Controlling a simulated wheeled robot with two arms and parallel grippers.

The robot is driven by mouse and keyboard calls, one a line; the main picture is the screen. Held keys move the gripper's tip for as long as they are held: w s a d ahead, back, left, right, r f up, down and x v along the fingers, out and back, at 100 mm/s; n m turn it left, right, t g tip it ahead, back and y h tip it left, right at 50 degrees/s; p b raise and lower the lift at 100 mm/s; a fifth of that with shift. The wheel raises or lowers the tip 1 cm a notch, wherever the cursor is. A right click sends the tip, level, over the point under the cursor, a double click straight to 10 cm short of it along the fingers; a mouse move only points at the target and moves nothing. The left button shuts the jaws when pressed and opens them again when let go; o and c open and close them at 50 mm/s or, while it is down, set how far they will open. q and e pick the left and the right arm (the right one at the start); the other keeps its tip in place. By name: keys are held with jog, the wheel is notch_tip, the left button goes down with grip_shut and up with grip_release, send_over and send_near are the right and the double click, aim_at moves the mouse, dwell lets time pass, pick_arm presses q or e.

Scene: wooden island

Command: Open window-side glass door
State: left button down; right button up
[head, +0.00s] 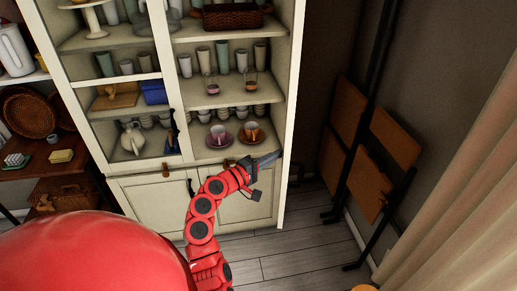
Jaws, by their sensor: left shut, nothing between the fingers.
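The cream cabinet (233,166) stands ahead, with shelves above and solid doors below. Its left glass door (131,79) has a framed front with a crossbar. On the right, window-side half, the shelves (215,102) show clearly, with no crossbar in front; I cannot tell where that glass door's panel is. My left gripper (270,159) is shut and empty at the lower right corner of this upper section, close to the right upright (292,88). Whether it touches the cabinet is unclear. My right gripper is not in view.
Cups on saucers (218,136) and glasses stand on the right-hand shelves. A dark rack with wooden panels (394,139) leans at the right wall, beside a beige curtain (462,190). A shelf with baskets (29,115) is at left. Grey plank floor (312,240) is clear right of the cabinet.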

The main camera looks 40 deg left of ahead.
pick_arm(q)
jog(key=w+d+n+y+p, duration=0.1)
jog(key=w+d+y+p, duration=0.1)
jog(key=w+d, duration=0.3)
jog(key=w+d+n+y+p, duration=0.2)
jog(key=w+d+y+p, duration=0.1)
jog(key=d, duration=0.6)
jog(key=shift+w+d+t, duration=0.2)
jog(key=shift+w+t, duration=0.1)
jog(key=shift+w, duration=0.6)
